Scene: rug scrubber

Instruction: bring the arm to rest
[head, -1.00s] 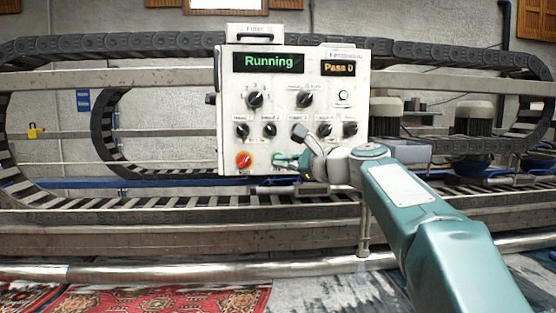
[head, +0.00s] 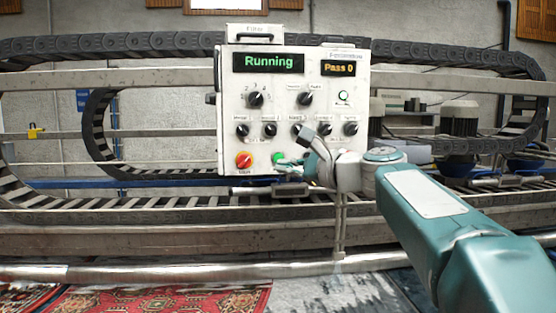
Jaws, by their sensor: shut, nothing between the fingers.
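My arm (head: 432,205) reaches in from the lower right toward the white control panel (head: 225,110). My gripper (head: 288,172) is shut and empty at the panel's lower edge, just below and beside the green button (head: 279,158). The green button shows clear of the fingers. I cannot tell how much space lies between the gripper and the panel face. The panel's green display (head: 268,62) reads "Running" and the amber display (head: 338,68) reads "Pass 0".
A red-orange stop knob (head: 244,160) and several black knobs are on the panel. Metal rails (head: 110,215) and a black cable chain (head: 130,45) run behind and around it. Motors (head: 459,119) stand at right. Patterned rugs (head: 160,299) lie below the front pipe.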

